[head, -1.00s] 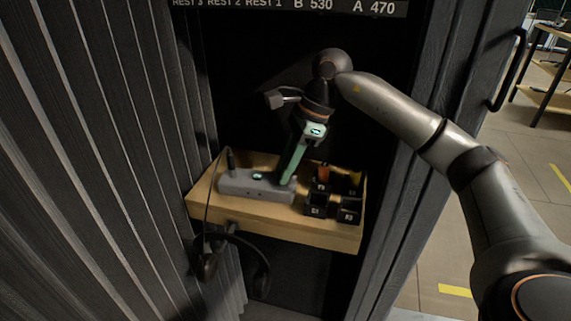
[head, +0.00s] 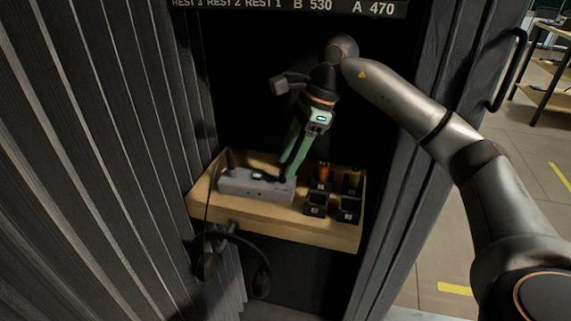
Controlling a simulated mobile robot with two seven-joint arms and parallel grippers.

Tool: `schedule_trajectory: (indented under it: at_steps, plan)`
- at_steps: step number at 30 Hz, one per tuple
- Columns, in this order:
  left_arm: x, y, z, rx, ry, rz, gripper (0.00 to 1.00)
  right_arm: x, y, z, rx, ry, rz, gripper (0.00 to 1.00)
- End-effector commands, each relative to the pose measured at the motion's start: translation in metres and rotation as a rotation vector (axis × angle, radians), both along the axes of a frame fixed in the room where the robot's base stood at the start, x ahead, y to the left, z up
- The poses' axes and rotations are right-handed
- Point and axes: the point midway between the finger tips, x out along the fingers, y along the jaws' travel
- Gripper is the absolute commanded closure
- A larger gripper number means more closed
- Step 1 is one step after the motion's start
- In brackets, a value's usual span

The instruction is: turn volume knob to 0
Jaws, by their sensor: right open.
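A grey box (head: 252,189) with a small lit display (head: 257,176) and a black antenna-like stub (head: 231,160) sits at the left of a wooden shelf. A small dark shape at the box's right end, probably the volume knob (head: 282,178), is partly hidden by my right gripper. My right gripper (head: 286,168) has green fingers and points down just above that end. Its jaws are open, with nothing held between them. I cannot tell whether the fingertips touch the knob, and its setting is too small to read. My left gripper is not in view.
The wooden shelf (head: 300,232) also bears several black holders (head: 316,206) to the right, two with orange and yellow items. A headset (head: 240,245) hangs at the shelf's front left. Ribbed dark walls (head: 90,150) and a door frame (head: 410,180) close in the sides.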

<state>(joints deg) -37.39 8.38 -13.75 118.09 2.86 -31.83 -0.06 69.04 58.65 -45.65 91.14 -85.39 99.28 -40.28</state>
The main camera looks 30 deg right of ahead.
Motion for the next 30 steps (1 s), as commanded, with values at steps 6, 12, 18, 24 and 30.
schedule_trajectory:
  at_steps: [6,12,18,24,30]
  plan:
    - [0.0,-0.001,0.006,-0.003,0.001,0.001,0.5,-0.004,-0.013,0.035,0.0,-0.001,-0.003,0.49]
    - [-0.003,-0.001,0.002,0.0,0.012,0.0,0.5,-0.006,-0.018,0.045,0.0,0.001,-0.002,0.49]
    - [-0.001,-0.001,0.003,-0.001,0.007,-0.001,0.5,-0.006,-0.018,0.045,-0.001,0.001,-0.001,0.49]
    - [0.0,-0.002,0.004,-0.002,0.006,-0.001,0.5,-0.006,-0.018,0.045,-0.001,0.001,-0.001,0.49]
    - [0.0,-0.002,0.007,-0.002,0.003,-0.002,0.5,-0.005,-0.009,0.043,0.025,0.005,0.006,0.49]
